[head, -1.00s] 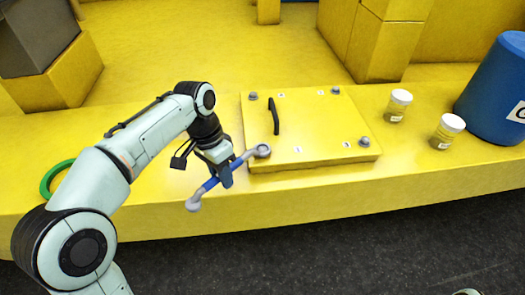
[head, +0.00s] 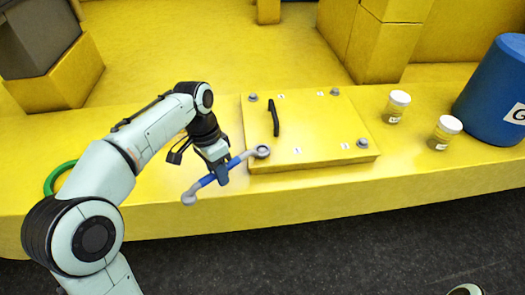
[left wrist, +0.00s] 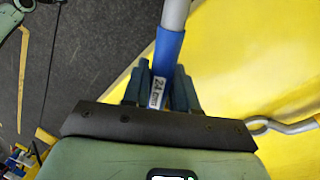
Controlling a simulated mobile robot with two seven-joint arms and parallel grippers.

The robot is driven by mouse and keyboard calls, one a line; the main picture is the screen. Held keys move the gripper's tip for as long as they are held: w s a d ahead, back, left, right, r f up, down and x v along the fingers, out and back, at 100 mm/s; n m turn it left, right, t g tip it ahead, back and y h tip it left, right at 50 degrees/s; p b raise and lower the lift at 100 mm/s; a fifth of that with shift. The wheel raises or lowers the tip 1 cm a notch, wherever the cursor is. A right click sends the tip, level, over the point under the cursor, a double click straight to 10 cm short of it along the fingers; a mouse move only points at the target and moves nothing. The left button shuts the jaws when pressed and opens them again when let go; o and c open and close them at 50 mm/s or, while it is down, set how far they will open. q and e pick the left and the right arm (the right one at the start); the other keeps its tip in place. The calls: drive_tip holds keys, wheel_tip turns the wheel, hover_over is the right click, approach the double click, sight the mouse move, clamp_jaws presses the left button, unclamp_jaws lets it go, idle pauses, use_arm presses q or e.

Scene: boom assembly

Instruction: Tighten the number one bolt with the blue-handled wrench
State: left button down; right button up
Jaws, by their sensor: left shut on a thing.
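The blue-handled wrench (head: 207,180) lies slantwise in the head view, its far ring end at the front-left bolt (head: 262,151) of the yellow plate. The ring hides most of that bolt, and I cannot tell how fully it is seated. My left gripper (head: 221,174) is shut on the blue handle. In the left wrist view the handle (left wrist: 168,55), with a "24 mm" label, stands between the fingers (left wrist: 162,92). Bolts sit at the plate's back left (head: 252,97), back right (head: 335,91) and front right (head: 362,143). The small number labels are too small to read surely. My right gripper is out of view.
The plate (head: 320,125) has a black handle (head: 273,117). Two white-lidded jars (head: 397,106) (head: 445,131) and a blue drum (head: 495,95) stand to its right. A green ring (head: 58,177) lies at left, behind my arm. The yellow ledge's front edge drops to dark floor.

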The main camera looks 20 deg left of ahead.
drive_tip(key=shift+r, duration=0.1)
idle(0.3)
use_arm(q)
drive_tip(key=shift+w+a+m+p, duration=0.25)
drive_tip(key=shift+a+m+p, duration=0.15)
drive_tip(key=shift+p, duration=0.05)
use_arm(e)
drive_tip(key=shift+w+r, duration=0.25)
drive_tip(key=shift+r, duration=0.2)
use_arm(q)
drive_tip(key=shift+w+a+m+p, duration=0.25)
drive_tip(key=shift+a+m+p, duration=0.15)
drive_tip(key=shift+a+p, duration=0.05)
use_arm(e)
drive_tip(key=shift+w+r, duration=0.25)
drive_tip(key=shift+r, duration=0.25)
use_arm(q)
drive_tip(key=shift+r, duration=0.1)
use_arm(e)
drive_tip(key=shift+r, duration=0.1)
use_arm(q)
drive_tip(key=shift+w+a+m+p, duration=0.2)
drive_tip(key=shift+a+m+p, duration=0.15)
drive_tip(key=shift+p, duration=0.1)
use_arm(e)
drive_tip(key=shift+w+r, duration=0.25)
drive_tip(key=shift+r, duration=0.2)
